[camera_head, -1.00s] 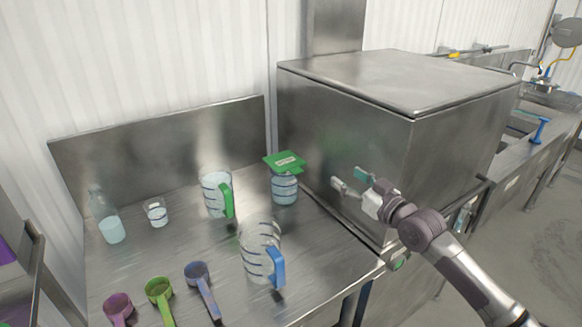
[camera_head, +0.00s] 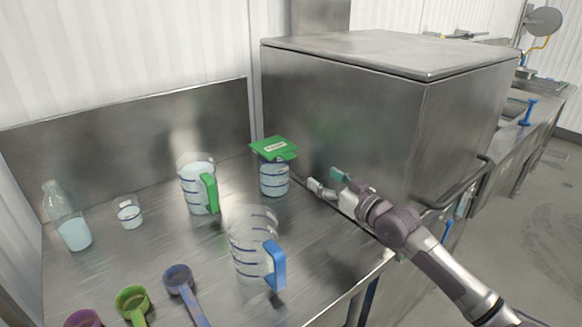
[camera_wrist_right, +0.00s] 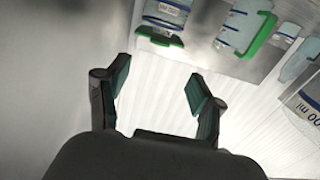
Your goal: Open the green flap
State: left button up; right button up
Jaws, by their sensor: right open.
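The green flap (camera_head: 274,148) lies as a flat lid on top of a clear measuring jug (camera_head: 274,178) with blue marks and pale contents. This jug stands near the steel box on the table. My right gripper (camera_head: 323,181) is open and empty, just right of this jug and apart from it. In the right wrist view the open fingers (camera_wrist_right: 158,85) show with nothing between them, and the green flap (camera_wrist_right: 160,37) shows above them, beneath the marked jug (camera_wrist_right: 167,12). My left gripper is not in view.
A jug with a green handle (camera_head: 198,187) and an empty-looking jug with a blue handle (camera_head: 251,247) stand nearby. A bottle (camera_head: 66,217), a small cup (camera_head: 129,211) and several coloured scoops (camera_head: 181,281) are on the left. The large steel box (camera_head: 340,115) bounds the right.

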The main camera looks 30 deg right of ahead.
aim_at(292, 158)
jog(key=w, duration=0.4)
jog(key=w+p, duration=0.1)
jog(key=w, duration=0.4)
jog(key=w+a, duration=0.1)
jog(key=w, duration=0.3)
jog(key=shift+w, duration=0.3)
jog(key=shift+p, duration=0.3)
grip_shut()
